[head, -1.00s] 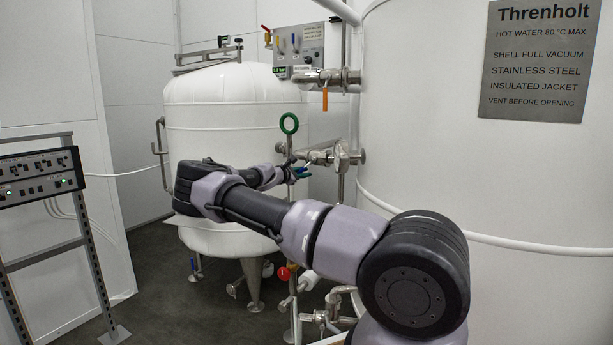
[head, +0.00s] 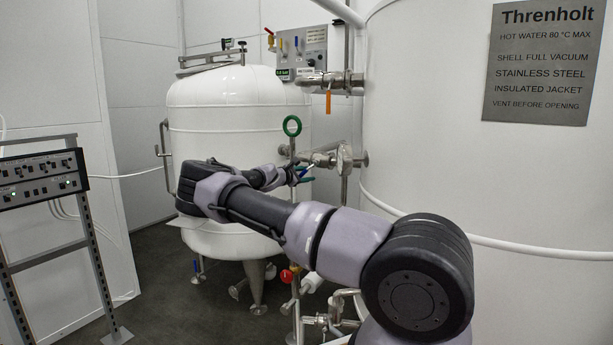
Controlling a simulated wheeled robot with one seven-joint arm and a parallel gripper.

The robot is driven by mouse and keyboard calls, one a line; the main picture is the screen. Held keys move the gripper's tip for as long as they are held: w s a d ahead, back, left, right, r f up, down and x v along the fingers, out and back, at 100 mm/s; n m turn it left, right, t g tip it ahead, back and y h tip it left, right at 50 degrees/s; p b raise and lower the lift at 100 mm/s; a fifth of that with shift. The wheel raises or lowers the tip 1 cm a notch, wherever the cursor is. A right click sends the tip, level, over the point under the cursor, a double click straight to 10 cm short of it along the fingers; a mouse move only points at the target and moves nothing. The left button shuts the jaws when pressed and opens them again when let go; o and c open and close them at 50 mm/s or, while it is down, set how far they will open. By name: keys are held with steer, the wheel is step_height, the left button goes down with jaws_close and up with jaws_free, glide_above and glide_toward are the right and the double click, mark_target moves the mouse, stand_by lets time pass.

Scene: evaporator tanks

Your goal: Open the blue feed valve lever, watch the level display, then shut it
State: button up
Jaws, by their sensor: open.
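A small blue lever (head: 304,171) shows at the pipe valve between the two tanks, just at the tip of my arm. My gripper (head: 296,176) is open beside it, small and partly hidden by my own arm; I cannot tell whether it touches the lever. A small green display (head: 282,73) sits at the lower left of the grey control box (head: 314,40); its text is too small to read.
A large white tank (head: 540,175) fills the right. A smaller white tank (head: 235,105) stands behind my arm. A green ring handle (head: 292,125), an orange lever (head: 328,103) and a round gauge (head: 344,159) are close by. An instrument rack (head: 40,172) stands left.

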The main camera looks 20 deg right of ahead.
steer(key=v, duration=1)
steer(key=shift+s+a, duration=0.2)
steer(key=shift+a, duration=0.1)
